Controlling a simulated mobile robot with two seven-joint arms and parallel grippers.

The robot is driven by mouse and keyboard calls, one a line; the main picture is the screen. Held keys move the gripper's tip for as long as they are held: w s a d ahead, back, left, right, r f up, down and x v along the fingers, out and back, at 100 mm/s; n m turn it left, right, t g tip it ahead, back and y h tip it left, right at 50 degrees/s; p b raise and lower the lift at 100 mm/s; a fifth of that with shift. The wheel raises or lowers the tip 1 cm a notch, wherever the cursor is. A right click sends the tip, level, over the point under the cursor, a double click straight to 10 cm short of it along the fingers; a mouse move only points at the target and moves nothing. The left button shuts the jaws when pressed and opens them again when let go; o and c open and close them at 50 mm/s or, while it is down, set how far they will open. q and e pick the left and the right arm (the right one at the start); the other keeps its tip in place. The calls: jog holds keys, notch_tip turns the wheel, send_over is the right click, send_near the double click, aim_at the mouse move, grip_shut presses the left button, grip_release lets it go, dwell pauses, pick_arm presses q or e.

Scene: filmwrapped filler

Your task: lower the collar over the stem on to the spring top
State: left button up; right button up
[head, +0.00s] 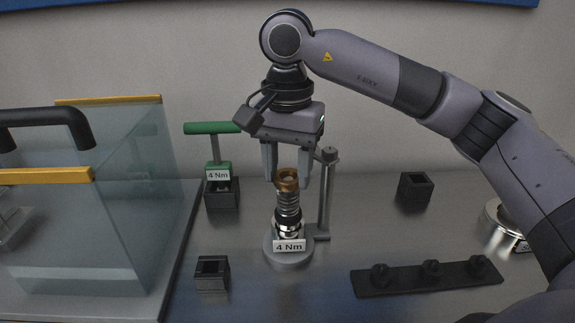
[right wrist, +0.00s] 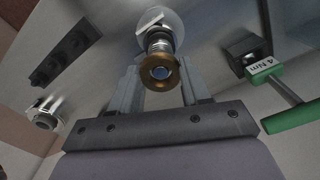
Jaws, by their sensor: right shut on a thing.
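The brass collar (head: 287,179) is between the fingertips of my right gripper (head: 287,178), which is shut on it. The spring (head: 288,201) stands upright just below the collar, on a silver and black body in a round grey base (head: 290,257) labelled 4 Nm. In the right wrist view, the collar (right wrist: 160,73) shows as a ring with a blue-grey round end, likely the stem, inside its hole. The spring (right wrist: 159,42) shows behind it. I cannot tell whether the collar touches the spring top. My left gripper is not in view.
A grey post (head: 325,195) stands close right of the base. A green T-handled tool (head: 213,128) stands in a black holder at left. A clear guard (head: 120,200) stands further left. Black blocks (head: 212,273) and a black rack (head: 428,278) lie around; the front middle is clear.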

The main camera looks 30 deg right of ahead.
aim_at(288, 181)
jog(key=shift+f+b, duration=0.4)
jog(key=shift+f, duration=0.2)
jog(key=o, duration=1.2)
jog(key=shift+r, duration=0.1)
notch_tip(288, 181, up, 7)
jog(key=shift+r+p, duration=0.1)
jog(key=shift+p, duration=0.3)
